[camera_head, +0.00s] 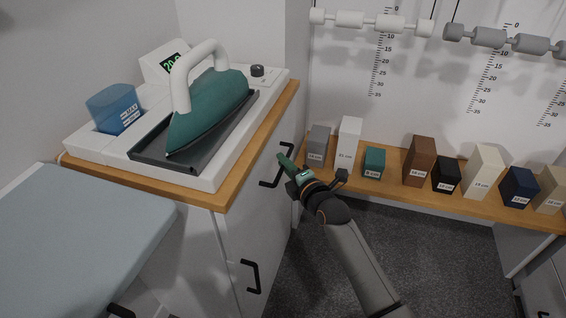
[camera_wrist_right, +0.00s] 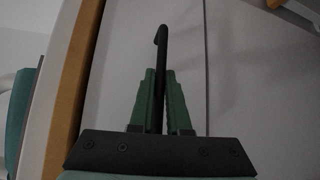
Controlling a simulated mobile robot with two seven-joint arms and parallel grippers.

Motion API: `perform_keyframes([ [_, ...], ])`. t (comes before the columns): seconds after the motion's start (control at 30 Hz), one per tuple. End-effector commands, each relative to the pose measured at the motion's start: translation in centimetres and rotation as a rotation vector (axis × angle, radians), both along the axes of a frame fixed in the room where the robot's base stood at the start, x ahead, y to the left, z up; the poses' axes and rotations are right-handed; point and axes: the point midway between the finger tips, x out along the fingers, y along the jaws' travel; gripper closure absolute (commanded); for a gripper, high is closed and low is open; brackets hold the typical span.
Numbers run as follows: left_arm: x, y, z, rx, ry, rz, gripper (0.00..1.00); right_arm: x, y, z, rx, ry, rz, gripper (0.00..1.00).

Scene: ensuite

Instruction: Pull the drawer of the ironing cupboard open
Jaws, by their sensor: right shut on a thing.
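The ironing cupboard (camera_head: 210,235) is white with a wooden top and stands at the left of the head view. A black bar handle (camera_head: 265,184) is on its right-hand face, just below the top. My right gripper (camera_head: 284,160) is at this handle. In the wrist view its green fingers (camera_wrist_right: 158,80) are shut on the black handle (camera_wrist_right: 162,42), one finger on each side. The pale front panel (camera_wrist_right: 145,40) behind the handle looks closed, with a thin dark seam beside it. My left gripper is not in view.
A teal iron (camera_head: 210,108) on its station and a blue water tank (camera_head: 115,107) stand on the cupboard top. A second handle (camera_head: 250,275) is lower on the cupboard. A wooden shelf (camera_head: 395,185) with several labelled blocks is at right. Grey floor (camera_head: 440,250) is clear.

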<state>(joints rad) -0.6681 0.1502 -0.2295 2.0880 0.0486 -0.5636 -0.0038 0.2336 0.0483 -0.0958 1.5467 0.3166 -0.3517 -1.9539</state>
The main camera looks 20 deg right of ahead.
Motion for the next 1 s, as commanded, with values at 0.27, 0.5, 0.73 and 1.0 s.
perform_keyframes([
  [0.27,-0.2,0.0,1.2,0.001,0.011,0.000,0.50,-2.6,-3.8,0.2,-0.011,0.004,0.003,1.00],
  [0.5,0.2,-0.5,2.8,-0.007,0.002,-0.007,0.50,-6.1,-8.8,0.2,-0.011,0.008,0.004,1.00],
  [0.73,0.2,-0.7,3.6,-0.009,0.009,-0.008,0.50,-9.1,-13.2,0.1,-0.006,0.007,0.003,1.00],
  [1.0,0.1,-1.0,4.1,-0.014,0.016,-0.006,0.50,-11.3,-16.5,0.0,-0.001,0.004,0.003,1.00],
])
